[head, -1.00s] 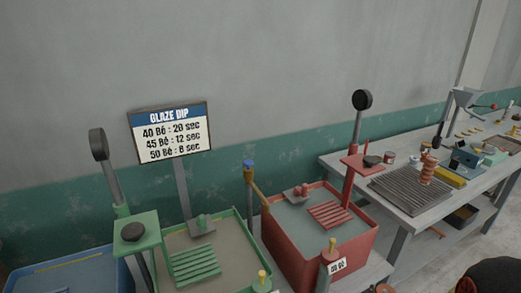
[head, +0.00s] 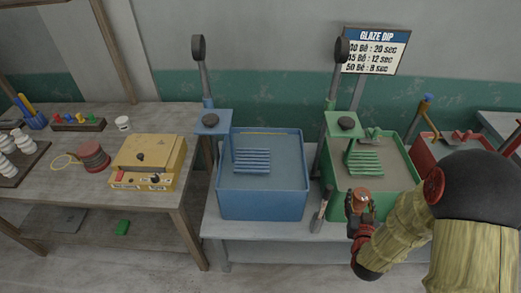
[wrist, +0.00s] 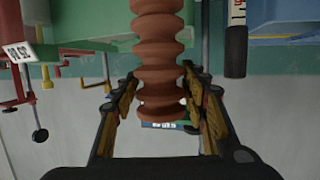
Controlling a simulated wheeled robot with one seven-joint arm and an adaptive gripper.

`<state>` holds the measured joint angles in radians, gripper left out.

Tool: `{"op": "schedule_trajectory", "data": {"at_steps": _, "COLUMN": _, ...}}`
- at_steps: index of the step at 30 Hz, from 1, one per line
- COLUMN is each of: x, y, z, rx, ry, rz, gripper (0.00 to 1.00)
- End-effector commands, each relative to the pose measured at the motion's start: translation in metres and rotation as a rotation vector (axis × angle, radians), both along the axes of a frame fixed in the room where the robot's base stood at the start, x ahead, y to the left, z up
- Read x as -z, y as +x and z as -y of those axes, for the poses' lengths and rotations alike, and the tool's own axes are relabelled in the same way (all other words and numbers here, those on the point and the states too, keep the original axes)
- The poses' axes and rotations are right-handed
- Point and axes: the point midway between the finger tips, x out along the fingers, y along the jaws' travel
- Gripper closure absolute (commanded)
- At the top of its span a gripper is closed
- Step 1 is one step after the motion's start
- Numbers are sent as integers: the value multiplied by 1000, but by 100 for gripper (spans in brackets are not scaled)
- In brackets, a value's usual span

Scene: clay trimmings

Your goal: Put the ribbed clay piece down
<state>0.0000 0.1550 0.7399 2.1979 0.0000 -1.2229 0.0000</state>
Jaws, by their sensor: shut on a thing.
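The ribbed clay piece (wrist: 160,62) is reddish brown with stacked rounded ridges. In the wrist view it stands between the two fingers of my gripper (wrist: 161,108), which is shut on it. In the head view the clay piece (head: 361,196) shows only as a small reddish end above my gripper (head: 362,212). There it appears in front of the green vat's near wall; I cannot tell the gap between them. My arm hides part of the green vat.
A blue vat (head: 262,205) with a slatted rack and a green vat (head: 335,204) stand on a grey bench (head: 270,229). A red vat (head: 425,165) is partly hidden. The left table (head: 100,196) holds a yellow box (head: 148,160), a reddish spool (head: 93,156) and white ribbed pieces (head: 25,140).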

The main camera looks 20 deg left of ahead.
Motion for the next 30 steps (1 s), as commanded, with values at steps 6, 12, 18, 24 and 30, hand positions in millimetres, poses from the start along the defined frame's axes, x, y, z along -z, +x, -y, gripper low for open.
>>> {"op": "schedule_trajectory", "data": {"at_steps": 6, "x": -48, "y": 1, "z": 0, "rx": 0, "ry": 0, "rz": 3, "gripper": 100}}
{"op": "schedule_trajectory", "data": {"at_steps": 12, "x": -74, "y": 1, "z": 0, "rx": 0, "ry": 0, "rz": 3, "gripper": 100}}
{"op": "schedule_trajectory", "data": {"at_steps": 18, "x": -68, "y": 1, "z": 0, "rx": 0, "ry": 0, "rz": 5, "gripper": 100}}
{"op": "schedule_trajectory", "data": {"at_steps": 24, "x": -69, "y": 1, "z": 0, "rx": 0, "ry": 0, "rz": 6, "gripper": 100}}
{"op": "schedule_trajectory", "data": {"at_steps": 30, "x": -68, "y": 1, "z": 0, "rx": 0, "ry": 0, "rz": 5, "gripper": 100}}
